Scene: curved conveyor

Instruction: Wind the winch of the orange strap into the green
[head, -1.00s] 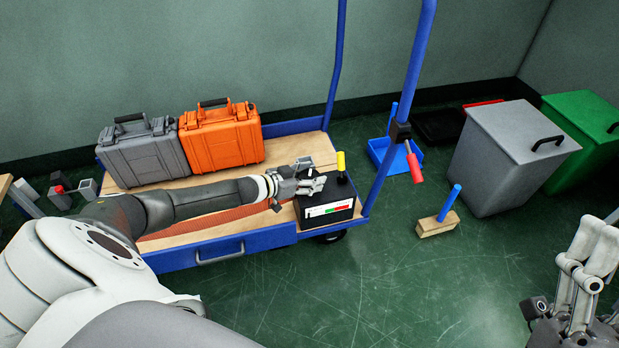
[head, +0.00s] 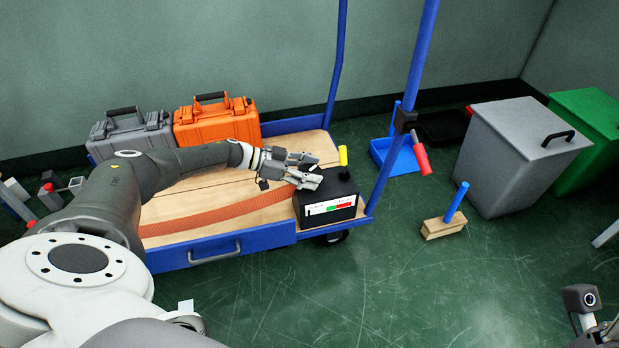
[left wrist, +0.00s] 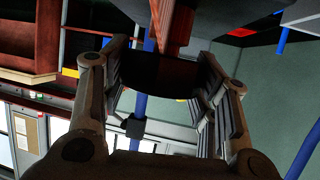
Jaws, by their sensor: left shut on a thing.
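The winch (head: 328,196) is a black box on the trolley's front right corner. Its front has a scale with white, green and red zones; a pointer reading is too small to tell. A yellow-topped handle (head: 343,156) stands upright at its back. The orange strap (head: 215,217) runs from the winch leftwards across the deck. My left gripper (head: 314,171) is at the winch's upper left, its fingers around a black part (left wrist: 162,70) seen between them in the left wrist view. Exactly which part is hard to tell. The right gripper's fingers are out of frame.
A grey case (head: 132,134) and an orange case (head: 217,120) stand at the deck's back. The blue trolley frame (head: 405,80) rises right of the winch. Right on the floor are a brush (head: 443,226), a grey bin (head: 520,160) and a green bin (head: 590,125).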

